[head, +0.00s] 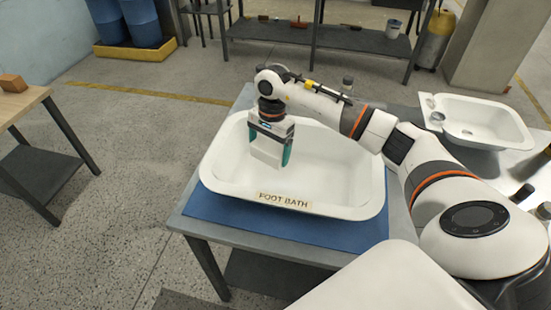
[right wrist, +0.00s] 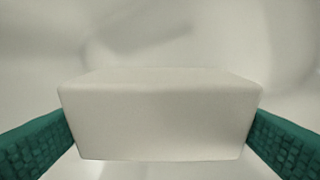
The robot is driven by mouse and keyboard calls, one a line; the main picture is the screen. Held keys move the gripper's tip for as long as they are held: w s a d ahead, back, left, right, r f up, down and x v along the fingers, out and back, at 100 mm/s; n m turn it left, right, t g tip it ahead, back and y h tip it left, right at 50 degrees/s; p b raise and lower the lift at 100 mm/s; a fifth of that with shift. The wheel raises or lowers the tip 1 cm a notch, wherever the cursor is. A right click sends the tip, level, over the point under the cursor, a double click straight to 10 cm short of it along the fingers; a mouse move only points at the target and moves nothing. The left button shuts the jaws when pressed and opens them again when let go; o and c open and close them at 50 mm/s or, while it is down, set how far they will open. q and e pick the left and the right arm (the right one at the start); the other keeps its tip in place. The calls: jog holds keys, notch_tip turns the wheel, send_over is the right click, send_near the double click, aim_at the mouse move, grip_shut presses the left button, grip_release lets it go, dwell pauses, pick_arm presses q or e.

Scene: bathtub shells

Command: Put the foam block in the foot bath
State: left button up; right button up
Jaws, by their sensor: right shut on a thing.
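The foot bath (head: 340,197) is a white rectangular tub with a label on its front rim. It stands on a blue mat on a table in the middle of the head view. My right gripper (head: 270,155) points down inside the tub's outline, toward its left part. It is shut on the white foam block (head: 265,150), with a teal finger on each side. The foam block also fills the middle of the right wrist view (right wrist: 160,118), between the fingers. I cannot tell whether the block touches the tub's floor. My left gripper does not show.
The blue mat (head: 240,222) lies under the tub on the grey table. A second white basin (head: 485,122) stands on a surface at the right. A wooden table with a brown block (head: 13,83) is at the far left. Open floor lies between the tables.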

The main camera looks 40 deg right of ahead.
aim_at(269, 177)
jog(key=f, duration=0.2)
jog(key=shift+s+f, duration=0.2)
jog(key=shift+f, duration=0.5)
jog(key=shift+w+f+p, duration=0.1)
jog(key=shift+f+p, duration=0.2)
jog(key=shift+f, duration=0.05)
jog(key=shift+f+p, duration=0.3)
jog(key=shift+f, duration=1.45)
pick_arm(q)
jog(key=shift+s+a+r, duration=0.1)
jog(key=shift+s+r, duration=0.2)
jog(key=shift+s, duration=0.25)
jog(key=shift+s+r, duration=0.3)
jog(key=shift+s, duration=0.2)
pick_arm(e)
jog(key=o, duration=0.7)
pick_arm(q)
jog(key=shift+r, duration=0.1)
pick_arm(e)
jog(key=shift+r, duration=0.2)
